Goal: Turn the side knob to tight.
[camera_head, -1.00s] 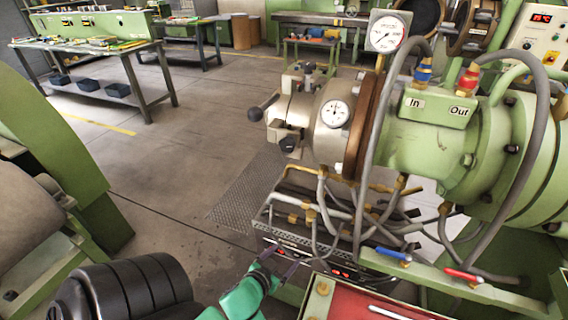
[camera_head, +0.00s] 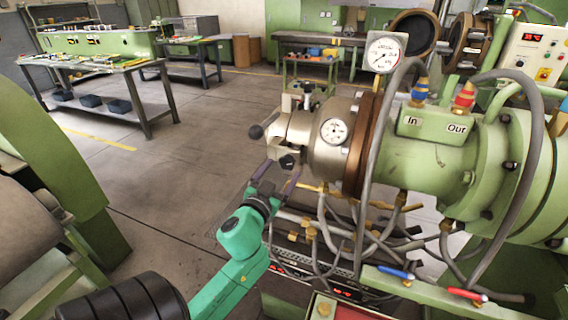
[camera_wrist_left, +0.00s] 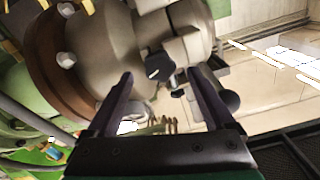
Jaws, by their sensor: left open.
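The side knob (camera_head: 287,161) is a small black knob low on the side of the metal extruder head (camera_head: 312,130). In the left wrist view the black knob (camera_wrist_left: 160,66) shows in line with the space between the fingertips, on the grey metal body. My left gripper (camera_head: 277,175) is open and empty, its two dark fingers pointing up just below the knob. The fingers also show in the left wrist view (camera_wrist_left: 160,75), one to each side of the knob. Whether they touch it I cannot tell. My right gripper is not in view.
A dial gauge (camera_head: 334,131) is on the extruder head. A lever with a black ball (camera_head: 256,131) sticks out to its left. Grey hoses (camera_head: 368,150) hang beside and below the head. The floor (camera_head: 190,150) to the left is clear.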

